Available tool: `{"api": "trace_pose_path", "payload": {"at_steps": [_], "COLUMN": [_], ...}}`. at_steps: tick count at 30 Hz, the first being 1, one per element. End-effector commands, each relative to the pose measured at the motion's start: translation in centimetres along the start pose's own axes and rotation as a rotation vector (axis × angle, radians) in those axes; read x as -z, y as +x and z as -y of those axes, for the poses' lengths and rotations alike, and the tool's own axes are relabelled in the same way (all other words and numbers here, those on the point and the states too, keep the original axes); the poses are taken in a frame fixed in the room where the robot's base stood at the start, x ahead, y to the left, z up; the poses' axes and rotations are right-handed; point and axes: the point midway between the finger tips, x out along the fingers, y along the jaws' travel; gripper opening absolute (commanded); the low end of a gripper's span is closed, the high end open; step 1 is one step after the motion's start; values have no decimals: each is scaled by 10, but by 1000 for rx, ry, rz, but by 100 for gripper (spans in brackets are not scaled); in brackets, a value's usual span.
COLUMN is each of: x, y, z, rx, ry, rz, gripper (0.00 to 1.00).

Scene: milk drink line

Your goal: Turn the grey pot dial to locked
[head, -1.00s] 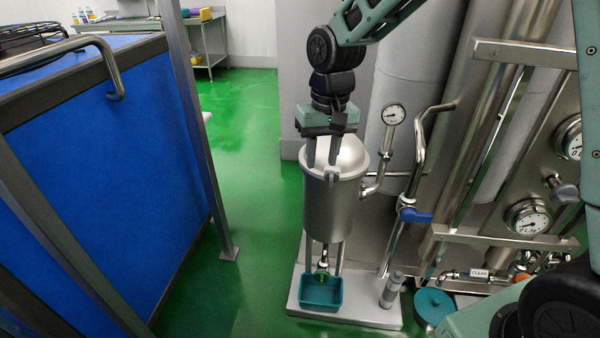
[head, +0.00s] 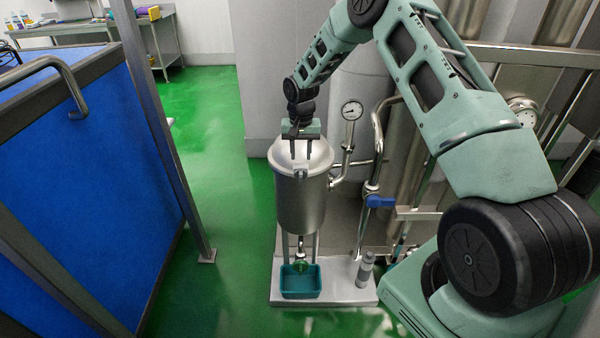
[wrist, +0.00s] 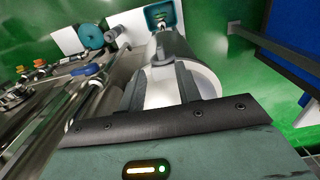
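The steel pot (head: 300,205) stands upright on a steel base, its domed lid (head: 288,153) on top. A small grey fitting (head: 301,174) on the front rim may be the grey dial; its setting is too small to read. In the wrist view a grey part (wrist: 173,47) sticks out at the pot's far side. My gripper (head: 301,156) points down over the lid with its two fingers apart. In the wrist view my gripper (wrist: 162,68) has the pale lid between and below its fingers. I cannot tell whether the fingers touch it.
A teal bin (head: 301,283) sits under the pot's outlet. A pressure gauge (head: 352,111), pipes and a blue valve handle (head: 380,202) stand close on the right. A blue-panelled unit (head: 85,190) with a metal post (head: 160,130) is at left. Green floor (head: 215,170) lies free between.

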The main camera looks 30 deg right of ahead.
Motion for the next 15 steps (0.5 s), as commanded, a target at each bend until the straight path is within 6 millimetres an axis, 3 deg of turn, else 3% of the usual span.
{"api": "trace_pose_path", "payload": {"at_steps": [9, 15], "x": [-2, -1], "y": [63, 86], "z": [0, 1], "rx": [0, 1], "ry": [-1, -1], "rz": [4, 1], "gripper": [34, 34]}}
